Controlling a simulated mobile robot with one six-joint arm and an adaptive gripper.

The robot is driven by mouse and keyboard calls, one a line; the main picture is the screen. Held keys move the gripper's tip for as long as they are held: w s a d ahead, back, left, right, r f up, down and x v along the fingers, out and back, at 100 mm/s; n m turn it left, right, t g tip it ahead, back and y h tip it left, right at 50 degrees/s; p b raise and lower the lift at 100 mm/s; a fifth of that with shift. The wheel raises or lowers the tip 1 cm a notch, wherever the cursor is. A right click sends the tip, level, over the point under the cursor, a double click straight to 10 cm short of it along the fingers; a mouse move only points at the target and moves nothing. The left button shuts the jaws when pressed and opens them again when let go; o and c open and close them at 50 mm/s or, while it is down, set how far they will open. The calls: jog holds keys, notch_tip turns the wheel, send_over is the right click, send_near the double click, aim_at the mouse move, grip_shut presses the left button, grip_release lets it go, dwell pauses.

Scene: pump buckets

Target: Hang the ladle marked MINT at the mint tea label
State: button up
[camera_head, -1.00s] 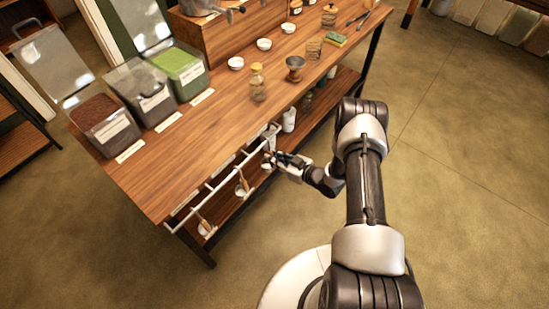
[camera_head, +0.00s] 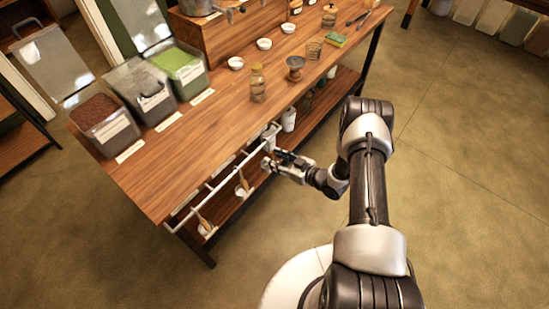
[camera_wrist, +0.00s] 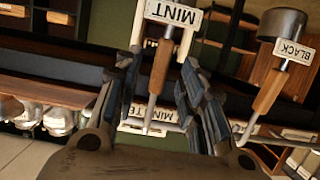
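The MINT ladle shows in the upside-down wrist view by its white MINT tag (camera_wrist: 173,13) and wooden handle (camera_wrist: 160,66). Its handle lies between the fingers of my gripper (camera_wrist: 160,72), which stand apart with a narrow gap on each side. The thin end of the handle crosses in front of the mint tea label (camera_wrist: 150,110), partly covered by my fingers. Whether its hook rests on the rail cannot be told. In the head view, my gripper (camera_head: 275,161) is at the far end of the white rail (camera_head: 213,186) on the table's front edge.
The ladle tagged BLACK (camera_wrist: 267,92) hangs beside the MINT ladle in the wrist view. In the head view, another ladle (camera_head: 242,185) hangs along the rail. Bins and a bottle (camera_head: 257,84) stand on the tabletop (camera_head: 165,165). The floor in front is clear.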

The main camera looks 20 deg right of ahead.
jog(key=v, duration=1)
jog(key=shift+s+d+r, duration=0.2)
jog(key=shift+s, duration=0.15)
